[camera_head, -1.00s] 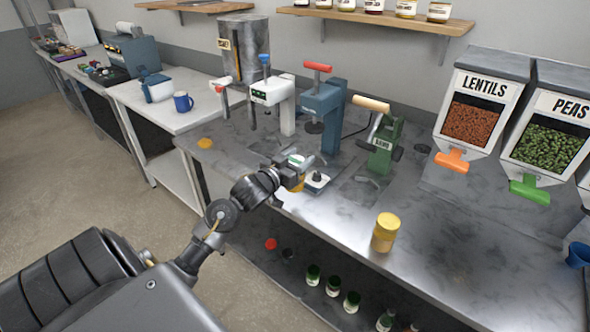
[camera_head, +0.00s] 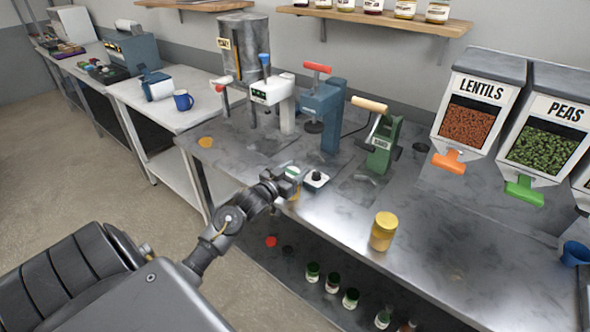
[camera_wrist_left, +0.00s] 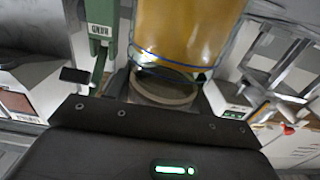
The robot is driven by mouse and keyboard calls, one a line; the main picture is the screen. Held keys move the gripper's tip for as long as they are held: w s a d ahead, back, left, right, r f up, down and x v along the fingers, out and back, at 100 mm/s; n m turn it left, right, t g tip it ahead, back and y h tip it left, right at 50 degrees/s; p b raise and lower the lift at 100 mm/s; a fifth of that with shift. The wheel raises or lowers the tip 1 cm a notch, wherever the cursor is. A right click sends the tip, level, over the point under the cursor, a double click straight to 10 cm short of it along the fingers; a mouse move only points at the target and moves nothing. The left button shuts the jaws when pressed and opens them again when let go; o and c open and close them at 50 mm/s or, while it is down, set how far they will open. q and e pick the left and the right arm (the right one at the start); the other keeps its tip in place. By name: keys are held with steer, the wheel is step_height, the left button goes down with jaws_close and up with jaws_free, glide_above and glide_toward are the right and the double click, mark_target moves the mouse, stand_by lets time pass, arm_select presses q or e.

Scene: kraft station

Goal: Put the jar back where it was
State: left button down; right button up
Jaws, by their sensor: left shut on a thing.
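My left gripper (camera_head: 287,182) is shut on a jar (camera_head: 295,194), near the front edge of the metal counter. In the head view the gripper hides much of the jar, leaving a pale top and some amber showing. In the left wrist view the held jar (camera_wrist_left: 185,30) is large and amber-yellow, with a dark blue line and a clear rim below. I cannot tell whether it touches the counter. My right gripper is out of view.
A small white device with a black knob (camera_head: 316,180) sits just right of the held jar. Behind stand a blue press (camera_head: 330,110) and a green press (camera_head: 382,145). Lentil (camera_head: 467,125) and pea (camera_head: 545,145) dispensers stand right. The counter around the second jar is clear.

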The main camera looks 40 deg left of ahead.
arm_select(q)
steer(key=shift+f, duration=0.15)
steer(key=c, duration=0.6)
jaws_free()
steer(key=shift+r, duration=0.2)
steer(key=s+b, duration=0.2)
steer(key=s, duration=1)
steer(key=shift+d, duration=0.15)
